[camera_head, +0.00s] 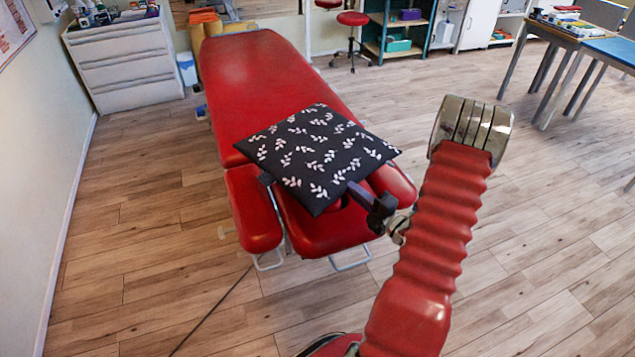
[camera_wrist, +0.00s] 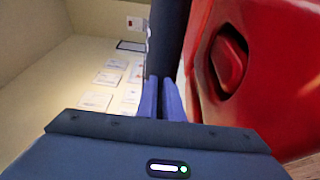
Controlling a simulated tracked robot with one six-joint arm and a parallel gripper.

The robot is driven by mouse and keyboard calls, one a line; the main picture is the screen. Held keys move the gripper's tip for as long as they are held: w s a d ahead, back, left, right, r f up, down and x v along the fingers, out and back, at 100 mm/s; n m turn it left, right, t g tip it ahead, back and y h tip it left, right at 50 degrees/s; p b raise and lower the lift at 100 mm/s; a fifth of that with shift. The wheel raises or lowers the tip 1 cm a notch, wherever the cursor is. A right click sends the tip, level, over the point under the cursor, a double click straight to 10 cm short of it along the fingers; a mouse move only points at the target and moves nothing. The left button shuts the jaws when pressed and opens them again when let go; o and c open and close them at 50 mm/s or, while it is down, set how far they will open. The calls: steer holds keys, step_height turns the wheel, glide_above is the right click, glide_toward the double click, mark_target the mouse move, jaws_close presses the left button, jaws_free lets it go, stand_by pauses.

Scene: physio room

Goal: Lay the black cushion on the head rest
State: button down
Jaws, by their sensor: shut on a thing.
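The black cushion (camera_head: 318,150) with white leaf patterns is over the near part of the red treatment table (camera_head: 262,75) in the head view. My gripper (camera_head: 355,190) is shut on its near right edge. The red head rest (camera_head: 325,232) is at the table's near end, partly hidden under the cushion and my gripper. I cannot tell whether the cushion touches it. In the wrist view my gripper's fingers (camera_wrist: 162,100) close on the cushion (camera_wrist: 168,40), seen as a dark edge. The head rest (camera_wrist: 270,70), with an oval opening, is just right of the fingers.
A red arm pad (camera_head: 252,215) sits left of the head rest. A white drawer cabinet (camera_head: 125,60) stands at the back left, a red stool (camera_head: 352,20) at the back, and a blue-topped table (camera_head: 610,50) at the right. Wooden floor is clear on both sides.

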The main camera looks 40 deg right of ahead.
mark_target(315, 173)
steer(key=shift+s+d, duration=0.2)
steer(key=shift+r, duration=0.1)
steer(key=w+a+r, duration=0.1)
steer(key=w+a, duration=0.1)
steer(key=w, duration=0.1)
steer(key=w+a, duration=0.2)
steer(key=w, duration=0.1)
steer(key=w+a+r, duration=0.1)
steer(key=w+a, duration=0.1)
steer(key=w, duration=0.1)
steer(key=shift+w+a+r, duration=0.3)
steer(key=shift+a, duration=0.1)
steer(key=shift+h, duration=0.3)
steer(key=w+a, duration=0.2)
steer(key=a, duration=0.1)
steer(key=w+a+r, duration=0.1)
steer(key=w+a, duration=0.1)
steer(key=w+a+r, duration=0.1)
steer(key=w+a, duration=0.1)
steer(key=a, duration=0.1)
steer(key=shift+w+a+r, duration=0.25)
steer(key=shift+w+a, duration=0.05)
steer(key=shift+w, duration=0.1)
steer(key=w+a+r, duration=0.2)
steer(key=a, duration=0.8)
steer(key=w+a+r, duration=0.2)
steer(key=w+a, duration=0.1)
steer(key=a, duration=0.7)
steer(key=shift+a+r+m, duration=0.25)
steer(key=shift+m, duration=0.15)
